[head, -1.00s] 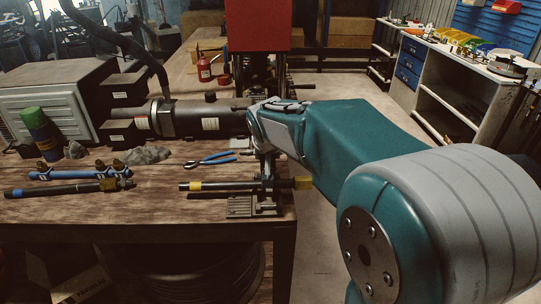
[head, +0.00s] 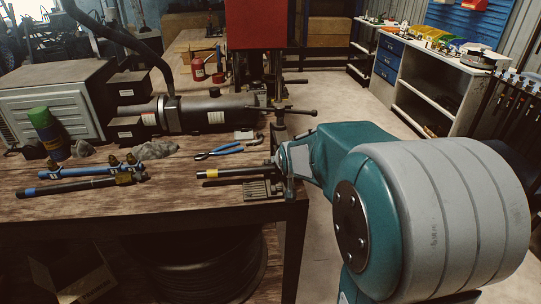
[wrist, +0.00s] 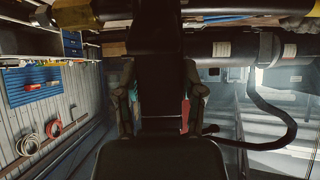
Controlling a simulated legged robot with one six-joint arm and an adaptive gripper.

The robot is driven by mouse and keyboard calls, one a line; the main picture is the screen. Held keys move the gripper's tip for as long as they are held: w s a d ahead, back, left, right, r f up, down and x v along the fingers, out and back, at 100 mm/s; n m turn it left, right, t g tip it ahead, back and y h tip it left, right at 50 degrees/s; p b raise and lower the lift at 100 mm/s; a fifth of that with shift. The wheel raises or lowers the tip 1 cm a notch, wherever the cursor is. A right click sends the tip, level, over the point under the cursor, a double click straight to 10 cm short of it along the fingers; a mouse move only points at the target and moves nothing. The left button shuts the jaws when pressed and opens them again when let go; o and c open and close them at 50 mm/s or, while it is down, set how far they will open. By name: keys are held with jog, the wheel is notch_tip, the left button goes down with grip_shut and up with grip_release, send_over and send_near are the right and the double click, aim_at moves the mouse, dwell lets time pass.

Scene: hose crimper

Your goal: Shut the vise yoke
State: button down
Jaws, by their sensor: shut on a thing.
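The vise (head: 258,190) stands at the right front corner of the wooden bench, with its upright dark yoke (head: 278,128) above the base. A black hose with a yellow band (head: 240,172) lies level at the vise, its right end hidden by my arm. My gripper (head: 283,162) is low at the right side of the vise, overlapping the yoke. In the wrist view my gripper's fingers (wrist: 160,105) stand either side of a dark part that I take to be the yoke; the contact is hard to see. Whether the yoke is latched is hidden.
Blue-handled pliers (head: 220,152), a blue hose assembly (head: 90,169) and another dark hose (head: 75,186) lie left of the vise. A big dark cylinder (head: 195,114) lies behind.

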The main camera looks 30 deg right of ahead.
jog(key=shift+s+f+t, duration=0.35)
jog(key=shift+f+t, duration=0.05)
jog(key=shift+t, duration=0.1)
jog(key=shift+a+f, duration=0.1)
jog(key=shift+a, duration=0.05)
jog(key=shift+s+f, duration=0.1)
jog(key=shift+c, duration=1)
grip_release()
jog(key=shift+a, duration=0.1)
jog(key=shift+s, duration=0.1)
jog(key=shift+s+r, duration=0.3)
jog(key=shift+r, duration=0.05)
jog(key=v, duration=0.6)
jog(key=shift+s+a, duration=0.3)
